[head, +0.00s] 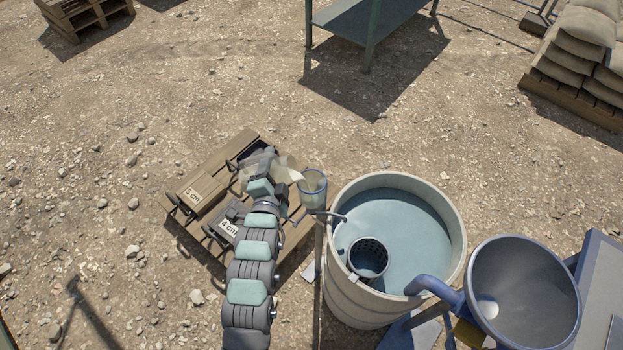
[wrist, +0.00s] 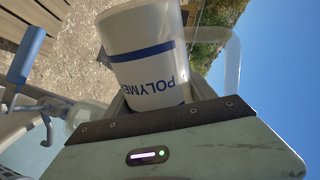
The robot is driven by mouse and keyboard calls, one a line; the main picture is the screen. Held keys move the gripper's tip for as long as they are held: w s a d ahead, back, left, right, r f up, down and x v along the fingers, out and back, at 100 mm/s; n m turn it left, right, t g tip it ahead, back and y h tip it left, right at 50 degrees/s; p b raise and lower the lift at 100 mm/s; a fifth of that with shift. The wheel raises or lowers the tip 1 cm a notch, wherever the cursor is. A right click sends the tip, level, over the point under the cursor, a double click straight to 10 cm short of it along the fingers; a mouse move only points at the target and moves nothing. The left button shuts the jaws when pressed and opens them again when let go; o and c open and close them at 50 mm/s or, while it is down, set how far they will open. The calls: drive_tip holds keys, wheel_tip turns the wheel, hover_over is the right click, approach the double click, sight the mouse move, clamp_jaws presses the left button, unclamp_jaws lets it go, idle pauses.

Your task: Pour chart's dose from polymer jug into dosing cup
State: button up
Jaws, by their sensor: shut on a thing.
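My gripper (head: 272,188) is shut on the polymer jug (head: 284,168). The jug also shows in the wrist view (wrist: 148,70), white with blue bands and the partly hidden word POLYMER. It is tilted far over, close to lying on its side. The clear dosing cup (head: 313,188) stands upright just right of the jug and gripper in the head view. The jug's mouth is hidden by my gripper in the wrist view. I cannot make out a liquid stream or the level in the cup. No chart can be read in either view.
Right of the cup is a round tank (head: 455,245) of liquid with a dark strainer basket (head: 368,257). A grey hopper (head: 525,290) stands beyond. Gravel ground at left is open.

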drive_tip(key=shift+d+r+m+p, duration=0.1)
drive_tip(key=shift+r+m+p, duration=0.15)
drive_tip(key=shift+m+p, duration=0.05)
idle(2.1)
drive_tip(key=f+n+b, duration=0.1)
drive_tip(key=b, duration=0.1)
drive_tip(key=f+n+b, duration=0.1)
drive_tip(key=f+b, duration=0.1)
drive_tip(key=shift+a+h, duration=0.2)
drive_tip(key=shift+h, duration=0.1)
wheel_tip(320, 180, up, 3)
drive_tip(key=shift+s+f+n+t+h+b, duration=0.15)
drive_tip(key=shift+n+t+h+b, duration=0.25)
drive_tip(key=shift+n, duration=0.7)
drive_tip(key=shift+w+a+f+n+b, duration=0.1)
drive_tip(key=shift+w+f+n+b, duration=0.2)
drive_tip(key=shift+b, duration=0.35)
drive_tip(key=shift+s+a+f+n+b, duration=0.1)
drive_tip(key=shift+n+b, duration=0.3)
drive_tip(key=shift+b, duration=0.2)
drive_tip(key=shift+r, duration=0.1)
drive_tip(key=shift+a+f+n+b, duration=0.3)
drive_tip(key=shift+f+b, duration=0.25)
drive_tip(key=shift+b, duration=0.3)
drive_tip(key=shift+f, duration=0.1)
